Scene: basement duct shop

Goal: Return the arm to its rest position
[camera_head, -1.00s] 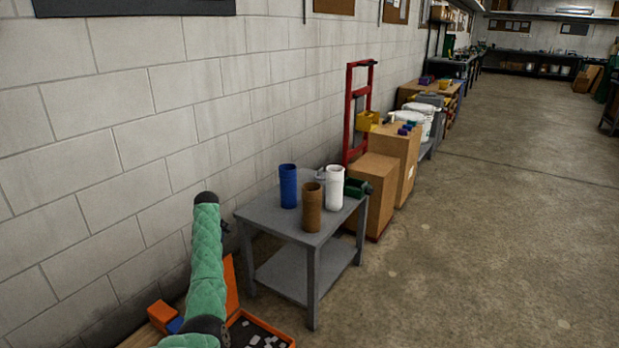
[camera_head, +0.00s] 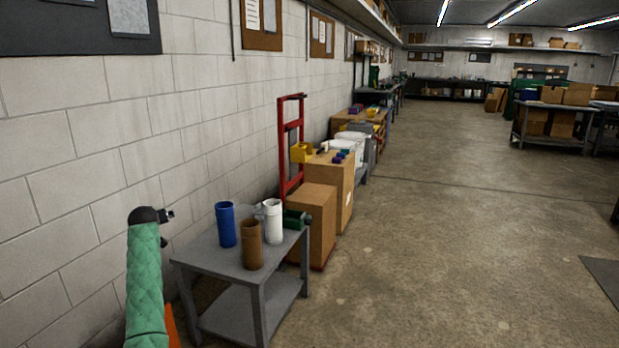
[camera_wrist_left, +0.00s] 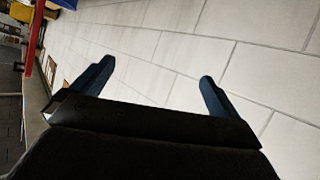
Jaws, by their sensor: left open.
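My left arm, in a green quilted sleeve, rises at the lower left of the head view. My left gripper (camera_head: 168,227) is at its top, beside the block wall and left of the grey table. In the left wrist view, the left gripper (camera_wrist_left: 153,85) has its two dark fingers wide apart with nothing between them, the pale wall behind. My right gripper is in neither view.
A grey table (camera_head: 215,262) bears a blue cylinder (camera_head: 226,224), a brown cylinder (camera_head: 251,245) and a white cylinder (camera_head: 273,221). Cardboard boxes (camera_head: 316,222) and a red hand truck (camera_head: 283,150) stand behind it. The concrete floor (camera_head: 440,250) at right is largely clear.

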